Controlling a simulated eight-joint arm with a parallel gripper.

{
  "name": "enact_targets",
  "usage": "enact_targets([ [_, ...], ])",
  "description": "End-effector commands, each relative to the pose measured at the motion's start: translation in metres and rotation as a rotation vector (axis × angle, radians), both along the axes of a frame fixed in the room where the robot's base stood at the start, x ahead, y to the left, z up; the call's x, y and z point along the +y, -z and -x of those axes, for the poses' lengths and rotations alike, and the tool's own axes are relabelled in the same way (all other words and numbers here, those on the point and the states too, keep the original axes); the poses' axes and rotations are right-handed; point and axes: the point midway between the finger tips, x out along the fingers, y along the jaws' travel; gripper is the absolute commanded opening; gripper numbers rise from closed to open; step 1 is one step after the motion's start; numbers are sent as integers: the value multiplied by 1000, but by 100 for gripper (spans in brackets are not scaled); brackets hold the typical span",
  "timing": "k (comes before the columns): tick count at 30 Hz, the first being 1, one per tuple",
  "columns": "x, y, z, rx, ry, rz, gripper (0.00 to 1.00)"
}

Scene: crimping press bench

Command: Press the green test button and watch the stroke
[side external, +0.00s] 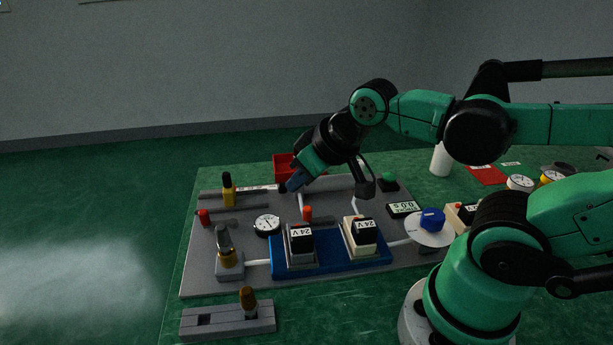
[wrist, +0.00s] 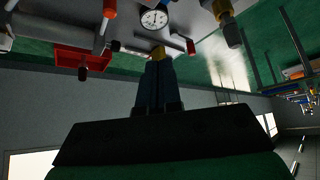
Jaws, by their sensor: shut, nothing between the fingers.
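The green test button (side external: 389,180) sits on a dark base at the back right of the grey panel in the side view. I do not make it out in the wrist view. A small display (side external: 403,208) in front of it reads 0.0 s. My gripper (side external: 293,184) is above the panel, well to the left of the button and apart from it, tilted down to the left. Its fingers are together and empty, and they also show in the wrist view (wrist: 158,62).
A red bin (side external: 283,163) is behind my gripper, and a dial gauge (side external: 267,225) is in front of it. A yellow-black lever (side external: 228,188) stands to the left. A blue tray (side external: 330,262) bears two 24 V blocks. A blue knob (side external: 432,217) is at the right.

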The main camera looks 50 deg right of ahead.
Motion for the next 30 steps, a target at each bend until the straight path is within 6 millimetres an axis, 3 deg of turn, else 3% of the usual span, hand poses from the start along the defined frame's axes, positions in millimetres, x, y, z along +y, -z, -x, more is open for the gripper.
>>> enact_targets([
  [22, -2, 0, -1, -1, 14, -5, 0],
  [26, -20, -1, -5, -12, 110, -41, 0],
  [30, -64, -2, -11, -45, 337, -125, 0],
])
